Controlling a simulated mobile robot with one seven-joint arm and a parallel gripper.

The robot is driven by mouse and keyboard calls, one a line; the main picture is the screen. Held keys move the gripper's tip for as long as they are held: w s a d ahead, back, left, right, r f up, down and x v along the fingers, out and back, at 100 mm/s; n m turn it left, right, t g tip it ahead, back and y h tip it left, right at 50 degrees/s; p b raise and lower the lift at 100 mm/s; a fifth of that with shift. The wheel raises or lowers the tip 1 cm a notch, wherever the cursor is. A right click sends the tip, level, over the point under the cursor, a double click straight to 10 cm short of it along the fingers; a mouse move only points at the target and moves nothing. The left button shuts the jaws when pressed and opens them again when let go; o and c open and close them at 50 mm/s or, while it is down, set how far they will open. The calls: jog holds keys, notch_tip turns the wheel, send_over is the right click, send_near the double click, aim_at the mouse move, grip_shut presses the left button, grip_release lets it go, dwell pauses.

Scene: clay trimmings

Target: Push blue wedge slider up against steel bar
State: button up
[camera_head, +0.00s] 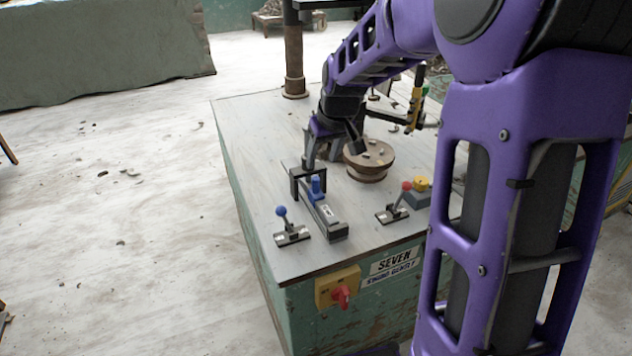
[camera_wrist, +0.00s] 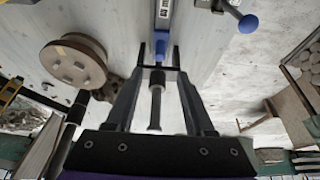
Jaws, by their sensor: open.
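The blue wedge slider (camera_head: 316,187) sits at the far end of a short grey track on the bench. It shows as a blue block in the wrist view (camera_wrist: 159,50). A grey metal block (camera_head: 338,232) at the track's near end looks like the steel bar; a stretch of track separates it from the slider. My gripper (camera_wrist: 159,57) is open, with its dark fingertips on either side of the slider's far end. I cannot tell whether it touches the slider. In the head view, a dark U-shaped outline by the slider may be my fingers.
A blue-knobbed lever (camera_head: 282,212) stands just left of the track. A red-knobbed lever (camera_head: 405,187) stands to the right. A round wooden turntable (camera_head: 369,162) lies close to my gripper. A red switch (camera_head: 341,296) is on the bench front.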

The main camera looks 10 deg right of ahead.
aim_at(316, 178)
jog(key=b+x, duration=0.1)
jog(key=x, duration=0.9)
jog(key=shift+w+f, duration=0.1)
grip_shut()
dwell(1.1)
